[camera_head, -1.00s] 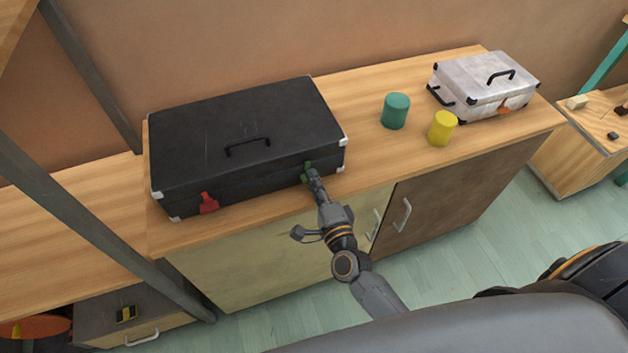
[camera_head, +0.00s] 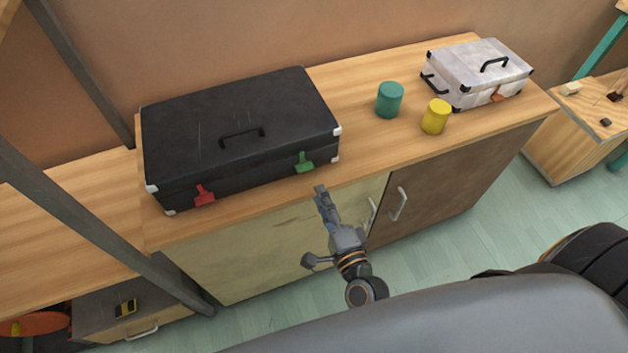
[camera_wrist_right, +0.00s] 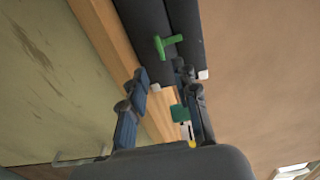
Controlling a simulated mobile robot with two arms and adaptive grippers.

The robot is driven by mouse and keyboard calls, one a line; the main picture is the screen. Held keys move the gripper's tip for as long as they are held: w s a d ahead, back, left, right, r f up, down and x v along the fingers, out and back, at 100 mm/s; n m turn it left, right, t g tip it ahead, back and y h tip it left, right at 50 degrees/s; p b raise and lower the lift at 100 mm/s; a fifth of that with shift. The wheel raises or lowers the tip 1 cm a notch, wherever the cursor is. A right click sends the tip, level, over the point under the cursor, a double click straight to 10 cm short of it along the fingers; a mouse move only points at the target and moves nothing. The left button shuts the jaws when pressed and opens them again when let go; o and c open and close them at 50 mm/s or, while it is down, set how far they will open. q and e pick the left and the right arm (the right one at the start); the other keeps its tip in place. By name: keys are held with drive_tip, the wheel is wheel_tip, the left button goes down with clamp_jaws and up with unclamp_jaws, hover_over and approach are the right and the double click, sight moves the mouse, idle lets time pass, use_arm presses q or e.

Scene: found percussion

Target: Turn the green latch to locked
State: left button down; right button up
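The black case (camera_head: 240,130) lies shut on the wooden counter. Its green latch (camera_head: 304,162) is on the front face near the right corner, with its wider part low and a short tab pointing up. The latch also shows in the right wrist view (camera_wrist_right: 168,45), beyond my fingers, as a T-shape beside the seam. A red latch (camera_head: 204,195) is on the same face, near the left corner. My right gripper (camera_head: 322,190) is in front of the counter edge, apart from the green latch. In the wrist view its fingers (camera_wrist_right: 160,82) are spread and empty. My left gripper is not in view.
A teal cylinder (camera_head: 389,100) and a yellow cylinder (camera_head: 435,116) stand right of the case. A silver case (camera_head: 476,75) with an orange latch is farther right. Cabinet doors with handles (camera_head: 399,204) are below the counter. A grey post (camera_head: 90,220) stands at left.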

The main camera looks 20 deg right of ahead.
drive_tip(key=s, duration=0.3)
drive_tip(key=shift+s, duration=0.3)
drive_tip(key=s+f+n+g+y, duration=0.1)
drive_tip(key=s+f+n+g, duration=0.25)
drive_tip(key=f, duration=0.65)
drive_tip(key=s+f+n+g, duration=0.25)
drive_tip(key=f+n, duration=0.25)
drive_tip(key=f, duration=0.4)
drive_tip(key=s+f+n+g+y, duration=0.1)
drive_tip(key=s+f+n+g, duration=0.25)
drive_tip(key=f, duration=0.65)
drive_tip(key=s+d+f+n+g+h, duration=0.1)
drive_tip(key=s+d+f+n+g, duration=0.2)
drive_tip(key=s+f, duration=0.4)
drive_tip(key=s+d+f+n+g+h+p, duration=0.1)
drive_tip(key=s+d+f+n+g, duration=0.3)
drive_tip(key=s, duration=1)
wheel_tip(320, 180, down, 3)
drive_tip(key=shift+d+r+n+h, duration=0.15)
drive_tip(key=shift+d+n+h, duration=0.2)
drive_tip(key=shift+n, duration=0.25)
drive_tip(key=shift+g, duration=0.25)
